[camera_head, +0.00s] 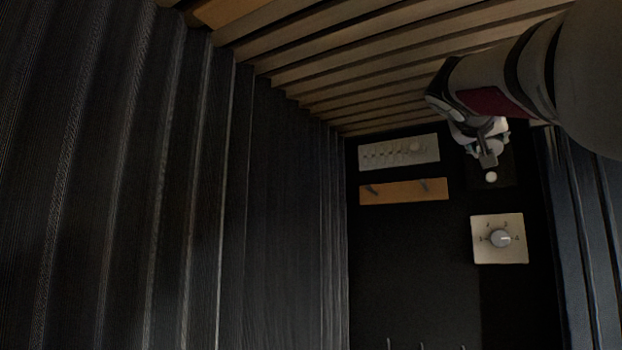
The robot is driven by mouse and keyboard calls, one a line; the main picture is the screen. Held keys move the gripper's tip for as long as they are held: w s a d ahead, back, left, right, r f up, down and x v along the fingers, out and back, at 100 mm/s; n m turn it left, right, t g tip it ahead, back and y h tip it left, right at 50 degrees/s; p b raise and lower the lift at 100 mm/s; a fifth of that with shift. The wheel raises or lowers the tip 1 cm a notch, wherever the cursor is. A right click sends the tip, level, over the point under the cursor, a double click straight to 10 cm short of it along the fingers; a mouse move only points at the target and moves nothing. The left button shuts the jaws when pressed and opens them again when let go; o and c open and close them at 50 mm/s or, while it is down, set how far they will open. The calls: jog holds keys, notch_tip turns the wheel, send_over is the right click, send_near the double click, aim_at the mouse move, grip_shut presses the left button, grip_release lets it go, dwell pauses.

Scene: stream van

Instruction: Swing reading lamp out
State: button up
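My arm reaches in from the upper right, and my gripper (488,160) hangs at its end in front of the dark back wall. The fingers are small and dim, so I cannot tell whether they are open or shut. Just below the fingertips is a small round white piece (491,177) on a dark plate (508,174). It may be part of the reading lamp, but its shape does not make this certain. I cannot tell whether the fingers touch it. My gripper and arm hide part of the plate and the wall behind. No other lamp is clearly visible.
A white panel with a row of small switches (400,152) and a wooden hook board (405,191) are left of my gripper. A cream dial plate (483,255) is below. Wooden slats (340,75) run close above, and dark ribbed panelling (170,200) fills the left.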

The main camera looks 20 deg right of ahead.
jog(key=shift+s+r+y+p, duration=0.15)
jog(key=shift+r+y+p, duration=0.2)
jog(key=shift+p, duration=0.5)
jog(key=shift+f+g+p, duration=0.1)
jog(key=shift+g+p, duration=0.2)
jog(key=shift+p, duration=0.15)
jog(key=shift+y, duration=0.25)
jog(key=shift+f, duration=0.1)
jog(key=o, duration=1.1)
jog(key=shift+o, duration=0.2)
jog(key=shift+a, duration=0.1)
jog(key=f+v, duration=0.1)
jog(key=v, duration=0.6)
jog(key=shift+a+r, duration=0.15)
jog(key=shift+r, duration=0.35)
